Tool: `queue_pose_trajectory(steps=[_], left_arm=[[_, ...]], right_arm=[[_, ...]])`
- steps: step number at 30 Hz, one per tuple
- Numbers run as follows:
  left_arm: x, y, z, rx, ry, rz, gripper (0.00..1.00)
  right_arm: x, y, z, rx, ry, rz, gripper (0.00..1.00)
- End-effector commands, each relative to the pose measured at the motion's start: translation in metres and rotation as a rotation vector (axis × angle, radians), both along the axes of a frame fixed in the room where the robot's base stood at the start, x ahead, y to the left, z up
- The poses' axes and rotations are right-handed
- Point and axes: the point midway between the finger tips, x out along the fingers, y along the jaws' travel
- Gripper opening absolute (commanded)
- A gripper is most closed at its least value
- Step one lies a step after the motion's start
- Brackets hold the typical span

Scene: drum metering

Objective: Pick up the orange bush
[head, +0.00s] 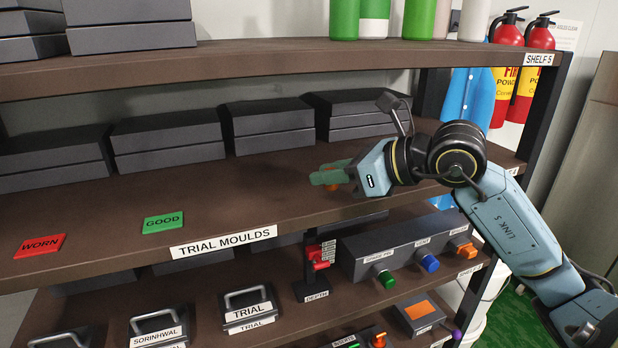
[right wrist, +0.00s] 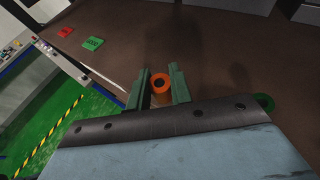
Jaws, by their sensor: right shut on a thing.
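The orange bush (right wrist: 161,85) is a short ring with a dark hole, seen between my right gripper's green fingers in the right wrist view. My right gripper (right wrist: 160,88) is shut on it. In the head view the right gripper (head: 332,177) is over the TRIAL MOULDS shelf (head: 255,205), and a bit of orange shows at its fingers. Whether the bush touches the shelf is unclear. My left gripper is not in view.
A red WORN plate (head: 40,246) and a green GOOD plate (head: 163,223) lie on the shelf's left part. Dark boxes (head: 270,127) line its back. The shelf with green and white containers (head: 235,58) is above. The shelf between the gripper and the plates is clear.

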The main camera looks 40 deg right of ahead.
Motion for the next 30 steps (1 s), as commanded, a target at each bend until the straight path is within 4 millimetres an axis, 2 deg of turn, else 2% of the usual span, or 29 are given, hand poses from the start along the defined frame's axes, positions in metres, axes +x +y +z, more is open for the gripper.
queue_pose_trajectory(steps=[1,6,15,21,30], left_arm=[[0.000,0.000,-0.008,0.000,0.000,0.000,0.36],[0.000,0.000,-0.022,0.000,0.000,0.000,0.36],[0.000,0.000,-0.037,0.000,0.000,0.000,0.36],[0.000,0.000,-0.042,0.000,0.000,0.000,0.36],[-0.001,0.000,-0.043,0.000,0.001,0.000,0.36]], right_arm=[[-0.009,-0.004,-0.004,-0.001,0.000,-0.002,0.00],[-0.038,-0.019,-0.004,0.000,0.000,-0.001,0.00],[-0.084,-0.041,-0.002,0.000,-0.002,-0.002,0.00],[-0.101,-0.049,-0.001,0.002,-0.001,0.000,0.00],[-0.108,-0.052,0.000,0.000,0.000,0.001,0.00]])
